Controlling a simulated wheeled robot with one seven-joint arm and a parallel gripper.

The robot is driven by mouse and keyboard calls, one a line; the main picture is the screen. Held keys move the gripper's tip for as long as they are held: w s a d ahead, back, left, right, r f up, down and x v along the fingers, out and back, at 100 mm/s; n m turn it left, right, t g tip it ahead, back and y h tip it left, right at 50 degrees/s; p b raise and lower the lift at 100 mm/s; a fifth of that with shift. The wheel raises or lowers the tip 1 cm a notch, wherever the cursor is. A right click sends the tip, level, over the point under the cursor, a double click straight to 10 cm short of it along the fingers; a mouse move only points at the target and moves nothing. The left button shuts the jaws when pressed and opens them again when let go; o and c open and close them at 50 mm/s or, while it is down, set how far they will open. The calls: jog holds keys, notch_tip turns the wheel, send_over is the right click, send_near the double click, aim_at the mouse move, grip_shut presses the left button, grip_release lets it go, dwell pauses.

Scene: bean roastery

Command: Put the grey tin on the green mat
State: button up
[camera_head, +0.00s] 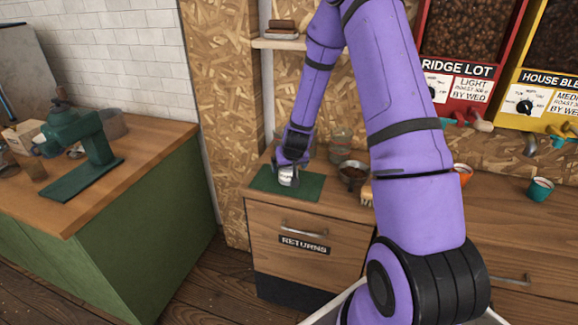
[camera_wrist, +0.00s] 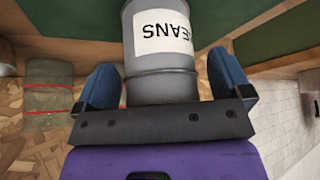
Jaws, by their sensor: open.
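The grey tin (camera_wrist: 162,84) with a white label reading "BEANS" stands between the two fingers of my gripper (camera_wrist: 163,85) in the wrist view. The jaws are open, with a small gap beside the tin on each side. In the head view the tin (camera_head: 287,176) shows small below my gripper (camera_head: 288,168), over the green mat (camera_head: 311,187). The mat lies on the wooden counter above the drawer labelled "RETURNS". In the wrist view the mat (camera_wrist: 265,40) shows on both sides of the tin.
A dark bowl of beans (camera_head: 353,173), glass jars (camera_head: 340,143) and a brush (camera_head: 367,194) stand right of the mat. An orange cup (camera_head: 463,173) and a teal cup (camera_head: 540,189) are further right. A shelf (camera_head: 280,43) is above. A green press (camera_head: 80,145) stands on the left counter.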

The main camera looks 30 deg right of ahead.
jog(key=s+a+r+n+y, duration=0.1)
jog(key=s+a+r, duration=0.35)
jog(key=r, duration=0.45)
jog(key=s+a+r, duration=0.4)
jog(key=s+r, duration=0.2)
jog(key=r, duration=0.3)
jog(key=s+a+r+n+y, duration=0.1)
jog(key=s+a+r, duration=0.35)
jog(key=r, duration=0.55)
jog(key=s+a+r, duration=0.1)
jog(key=s+r, duration=0.3)
jog(key=s, duration=0.5)
jog(key=s+a+r+n, duration=0.1)
jog(key=s+r, duration=0.2)
jog(key=s, duration=0.7)
jog(key=shift+s+a+r+n+g, duration=0.25)
jog(key=shift+r+n+g, duration=0.05)
jog(key=shift+r, duration=0.05)
